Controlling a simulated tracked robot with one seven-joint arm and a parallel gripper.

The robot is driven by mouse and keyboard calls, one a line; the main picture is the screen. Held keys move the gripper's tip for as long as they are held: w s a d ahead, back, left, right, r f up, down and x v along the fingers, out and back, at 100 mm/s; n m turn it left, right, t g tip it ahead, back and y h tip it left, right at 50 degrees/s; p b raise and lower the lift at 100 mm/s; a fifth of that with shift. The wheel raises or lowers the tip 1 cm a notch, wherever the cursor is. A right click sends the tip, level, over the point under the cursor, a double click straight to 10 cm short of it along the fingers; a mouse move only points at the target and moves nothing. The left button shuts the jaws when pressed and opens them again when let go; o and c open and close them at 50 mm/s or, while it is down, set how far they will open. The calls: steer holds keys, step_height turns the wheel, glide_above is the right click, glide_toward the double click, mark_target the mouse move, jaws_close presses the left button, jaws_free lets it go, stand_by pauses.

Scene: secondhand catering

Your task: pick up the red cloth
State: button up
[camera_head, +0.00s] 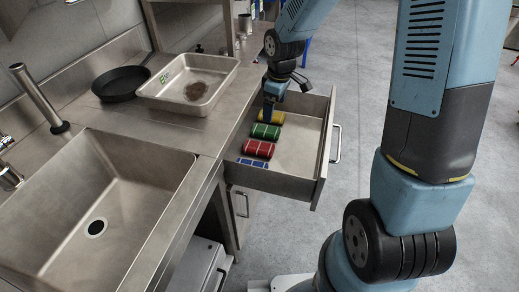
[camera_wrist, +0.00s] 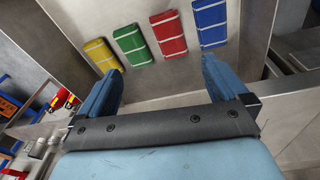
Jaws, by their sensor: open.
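The red cloth (camera_head: 257,148) is a folded red pad with pale stripes, lying in an open metal drawer (camera_head: 307,140). It lies between a green cloth (camera_head: 265,131) and a blue cloth (camera_head: 252,163). In the wrist view the red cloth (camera_wrist: 169,33) lies beyond my gripper (camera_wrist: 160,75), between and ahead of its two blue fingers, apart from them. My gripper is open with nothing between the fingers. In the head view my gripper (camera_head: 270,108) is over the back part of the drawer, near the yellow cloth (camera_head: 271,116).
A metal sink (camera_head: 130,180) is at the left. A metal tray (camera_head: 190,97) with a brown stain and a black pan (camera_head: 121,82) stand on the counter. The drawer's right side has bare floor. Its raised walls surround the cloths.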

steer(key=n, duration=0.2)
glide_toward(259, 146)
steer(key=shift+g+y, duration=0.4)
step_height(259, 146, down, 5)
steer(key=shift+w+r, duration=0.1)
steer(key=shift+r, duration=0.15)
steer(key=shift+w+a+f, duration=0.15)
steer(key=shift+f, duration=1.05)
steer(key=shift+w+a+f, duration=0.15)
steer(key=shift+f, duration=1)
steer(key=shift+c, duration=0.3)
steer(key=c, duration=1)
